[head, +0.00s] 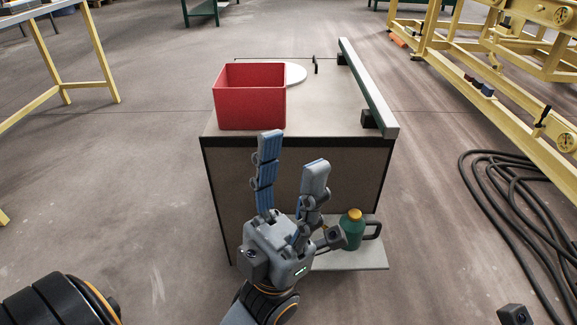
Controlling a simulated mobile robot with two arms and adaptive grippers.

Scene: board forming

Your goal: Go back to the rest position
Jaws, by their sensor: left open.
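My left gripper (293,152) is in the middle of the head view with its two fingers pointing up and away. The fingers are spread apart with nothing between them, so it is open and empty. It is in front of the near side of a workbench (330,118), and its fingertips overlap the bench's front edge in the picture. I cannot tell the gap between them. The fingers of my right gripper do not show.
A long grey rail (368,88) runs along the right edge. A green bottle (353,230) stands on a low shelf (362,258). Black cables (510,200) lie right.

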